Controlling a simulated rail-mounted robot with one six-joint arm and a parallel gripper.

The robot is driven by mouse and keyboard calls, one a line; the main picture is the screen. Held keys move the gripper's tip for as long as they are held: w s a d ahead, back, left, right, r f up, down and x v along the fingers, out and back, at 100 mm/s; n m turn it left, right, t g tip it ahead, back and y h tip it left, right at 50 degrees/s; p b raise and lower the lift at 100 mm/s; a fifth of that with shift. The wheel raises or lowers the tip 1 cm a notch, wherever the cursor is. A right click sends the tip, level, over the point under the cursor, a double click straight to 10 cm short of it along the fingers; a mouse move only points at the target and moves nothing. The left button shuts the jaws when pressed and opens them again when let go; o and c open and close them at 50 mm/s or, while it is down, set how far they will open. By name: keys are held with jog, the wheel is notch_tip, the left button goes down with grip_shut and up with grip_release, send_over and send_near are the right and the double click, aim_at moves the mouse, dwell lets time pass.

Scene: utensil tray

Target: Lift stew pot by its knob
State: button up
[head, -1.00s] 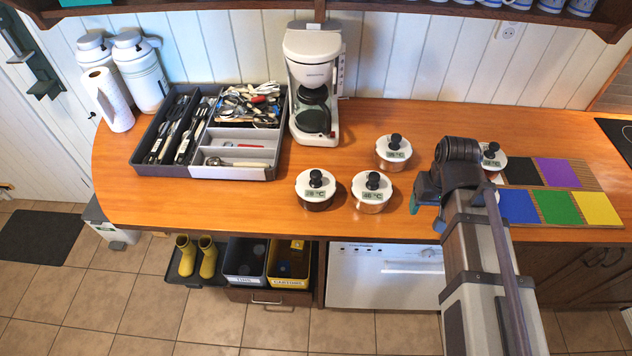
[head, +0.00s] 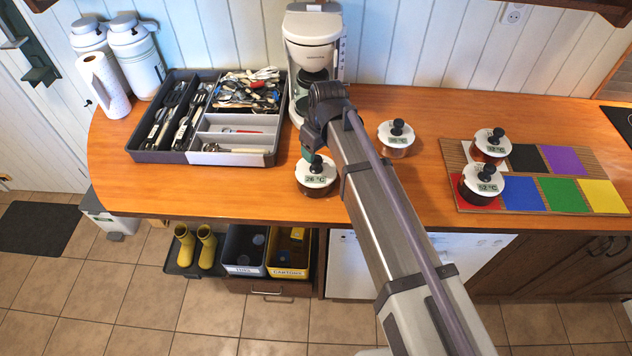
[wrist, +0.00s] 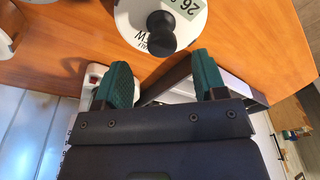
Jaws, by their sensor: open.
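A stew pot (head: 316,188) with a white lid, a black knob and a display reading 26 °C stands near the counter's front edge, left of my arm. In the wrist view its lid (wrist: 194,32) and black knob (wrist: 160,32) show at the top. My gripper (head: 310,151) is over the back of this pot in the head view. In the wrist view my gripper (wrist: 162,72) is open and empty, its two green fingertips apart. The knob is beyond the tips, lined up with the gap between them. The pot's body is hidden by its lid in the wrist view.
A similar pot (head: 396,140) stands right of my arm. Two more, a back pot (head: 490,147) and a front pot (head: 484,186), stand on the coloured mat (head: 542,194). The utensil tray (head: 168,156) is left, and the coffee maker (head: 312,30) stands close behind my gripper.

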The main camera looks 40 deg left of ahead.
aim_at(316, 158)
jog(key=f+b, duration=0.5)
jog(key=shift+a+f, duration=0.15)
jog(key=shift+a, duration=0.2)
jog(key=shift+s+r, duration=0.1)
jog(key=shift+r, duration=0.15)
jog(key=shift+c, duration=0.2)
grip_shut()
